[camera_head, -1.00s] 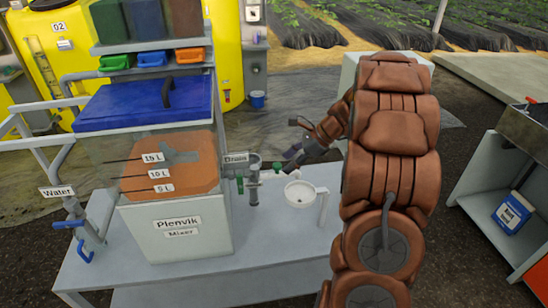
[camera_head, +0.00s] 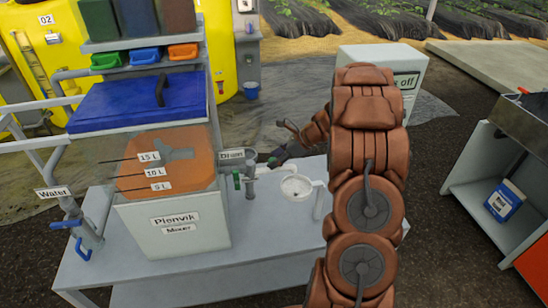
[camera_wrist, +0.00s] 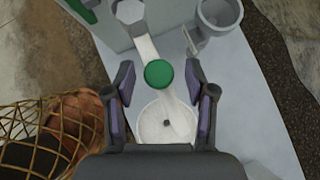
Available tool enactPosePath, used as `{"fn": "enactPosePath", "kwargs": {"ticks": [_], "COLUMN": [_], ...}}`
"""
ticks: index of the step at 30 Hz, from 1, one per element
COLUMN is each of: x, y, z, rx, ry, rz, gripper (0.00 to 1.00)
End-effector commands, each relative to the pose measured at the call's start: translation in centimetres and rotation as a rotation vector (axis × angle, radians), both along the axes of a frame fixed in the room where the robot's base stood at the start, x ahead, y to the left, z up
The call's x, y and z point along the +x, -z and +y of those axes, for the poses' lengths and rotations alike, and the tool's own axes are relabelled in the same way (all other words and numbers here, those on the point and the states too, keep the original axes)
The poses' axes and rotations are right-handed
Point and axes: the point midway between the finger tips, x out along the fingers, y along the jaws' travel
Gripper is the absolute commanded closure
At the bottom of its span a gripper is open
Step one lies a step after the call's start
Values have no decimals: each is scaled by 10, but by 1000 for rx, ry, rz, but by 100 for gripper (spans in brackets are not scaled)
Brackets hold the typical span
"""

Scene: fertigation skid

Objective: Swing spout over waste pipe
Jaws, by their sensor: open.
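The white spout (camera_wrist: 144,46) runs from the mixer side toward a round white bowl with a dark centre hole (camera_wrist: 167,122). A round green knob (camera_wrist: 160,75) sits on top of the spout. My gripper (camera_wrist: 158,70) is open, with one finger on each side of the knob; I cannot tell whether either touches it. In the head view my gripper (camera_head: 274,160) is over the spout (camera_head: 264,171) and hides the knob. An open grey pipe (camera_head: 250,165), probably the waste pipe, stands beside the Drain label, apart from the spout's bowl end (camera_head: 297,188).
The Plenvik mixer tank (camera_head: 175,235) stands left on the grey bench (camera_head: 265,255). A green valve handle (camera_head: 237,181) is on its drain side. A white box (camera_head: 385,65) stands behind my arm. A shelf with a blue-white canister (camera_head: 505,200) is at right.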

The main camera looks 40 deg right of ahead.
Motion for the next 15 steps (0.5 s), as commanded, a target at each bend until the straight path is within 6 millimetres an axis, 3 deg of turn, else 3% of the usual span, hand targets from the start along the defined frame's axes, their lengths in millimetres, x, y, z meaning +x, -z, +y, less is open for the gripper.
{"fn": "enactPosePath", "kwargs": {"ticks": [9,15], "x": [2,2], "y": [2,2], "z": [2,2], "rx": [0,0], "ry": [-1,-1], "rz": [0,0], "gripper": [45,65]}}
